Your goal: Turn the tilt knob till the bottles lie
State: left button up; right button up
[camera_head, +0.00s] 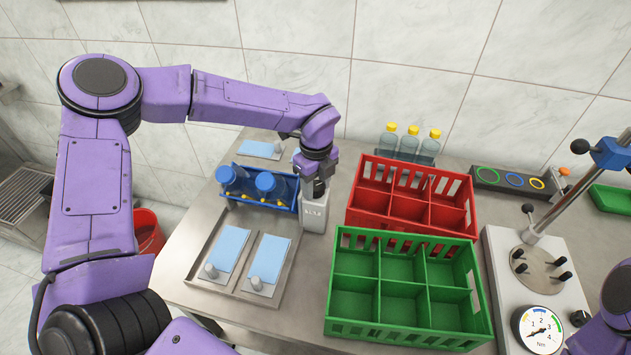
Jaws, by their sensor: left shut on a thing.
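My left gripper (318,188) points down onto the top of a grey-white block (314,214) with dark lettering. It is shut on the tilt knob, which is mostly hidden by the fingers. Left of the block is a blue rack (290,206) with clear-blue bottles (238,186) in it. Large round blue ends and small yellow caps show among them. The bottles look tilted over, but their exact angle is hard to tell. Only a purple part of my right arm shows at the lower right edge; its gripper is out of the picture.
A red crate (350,217) and a green crate (331,325) stand right of the block. Several yellow-capped bottles (409,143) stand behind the red crate. A metal tray (206,252) with blue pads lies in front of the rack. A torque gauge (540,330) and press stand at right.

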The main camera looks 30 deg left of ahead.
pick_arm(q)
jog(key=o, duration=1)
jog(key=shift+f+b, duration=0.15)
jog(key=shift+b, duration=0.15)
jog(key=n+b, duration=0.8)
jog(key=b, duration=0.1)
jog(key=shift+f+n, duration=0.3)
jog(key=shift+n, duration=0.1)
jog(key=shift+r+n+b, duration=0.2)
jog(key=shift+n+b, duration=0.15)
jog(key=shift+n, duration=0.05)
jog(key=shift+r, duration=0.25)
jog(key=c, duration=1)
jog(key=shift+r+m+p, duration=0.15)
jog(key=shift+m+p, duration=0.15)
jog(key=shift+p, duration=0.2)
jog(key=m+p, duration=0.2)
jog(key=m, duration=0.2)
jog(key=shift+r+p, duration=0.1)
jog(key=shift+p, duration=0.3)
jog(key=m+p, duration=0.2)
jog(key=m, duration=0.1)
jog(key=shift+m, duration=0.4)
jog(key=shift+f+m+p, duration=0.2)
jog(key=shift+m+p, duration=0.2)
jog(key=shift+m, duration=0.2)
jog(key=o, duration=1)
